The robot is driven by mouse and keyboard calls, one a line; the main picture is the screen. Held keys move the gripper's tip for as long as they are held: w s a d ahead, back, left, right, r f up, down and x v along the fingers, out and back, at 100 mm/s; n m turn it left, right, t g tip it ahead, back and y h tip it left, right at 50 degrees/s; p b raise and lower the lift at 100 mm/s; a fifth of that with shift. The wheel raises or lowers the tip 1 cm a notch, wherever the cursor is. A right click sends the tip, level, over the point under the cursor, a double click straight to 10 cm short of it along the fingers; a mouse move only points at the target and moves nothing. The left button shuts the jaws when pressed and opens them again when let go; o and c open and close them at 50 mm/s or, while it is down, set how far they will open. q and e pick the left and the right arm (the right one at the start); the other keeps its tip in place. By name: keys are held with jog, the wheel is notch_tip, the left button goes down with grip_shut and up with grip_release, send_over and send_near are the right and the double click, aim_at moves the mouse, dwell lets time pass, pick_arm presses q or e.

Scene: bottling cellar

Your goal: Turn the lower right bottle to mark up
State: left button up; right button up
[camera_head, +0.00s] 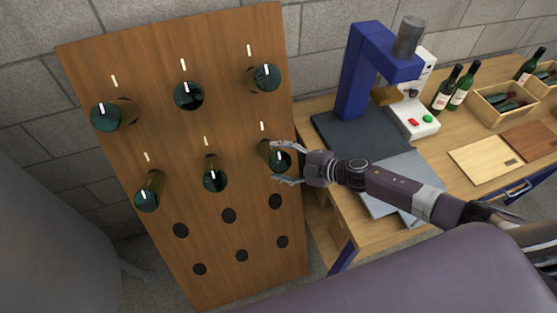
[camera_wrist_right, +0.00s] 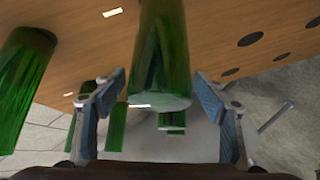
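The lower right bottle (camera_head: 281,159) is green and sticks out of the wooden rack board (camera_head: 230,130), base toward me. A short white mark shows on its base, and a white line is on the board above it. My right gripper (camera_head: 273,163) has its fingers on either side of this bottle. In the wrist view the bottle (camera_wrist_right: 163,60) lies between the two spread fingers of the gripper (camera_wrist_right: 160,95), with a gap on each side. There its white mark shows at the left of the base. My left gripper is not in view.
Several other green bottles sit in the rack, one close by (camera_head: 215,178). Empty holes (camera_head: 275,201) lie below. At right a workbench (camera_head: 380,235) carries a blue press (camera_head: 355,80), wine bottles (camera_head: 447,90) and wooden crates (camera_head: 478,110).

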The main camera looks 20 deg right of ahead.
jog(key=v, duration=1.2)
dwell(0.5)
